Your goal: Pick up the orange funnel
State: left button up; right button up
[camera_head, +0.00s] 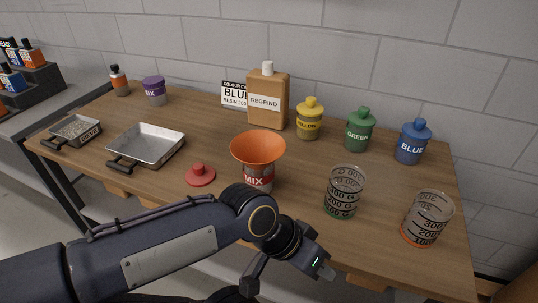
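The orange funnel (258,147) sits mouth up on top of a grey and red drum labelled MIX (257,180), near the front middle of the table. Its spout is hidden. My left gripper (290,268) is below and to the right of the funnel in the picture, at the table's front edge, apart from the funnel. My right gripper is not in view.
A red lid (200,176) lies left of the drum. Clear measuring cups (345,192) (427,219) stand to the right. A REGRIND jug (267,99) and yellow (309,121), green (359,132) and blue (412,144) containers stand behind. A metal tray (172,153) lies left.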

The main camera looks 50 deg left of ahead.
aim_at(257, 149)
jog(key=u, duration=1.9)
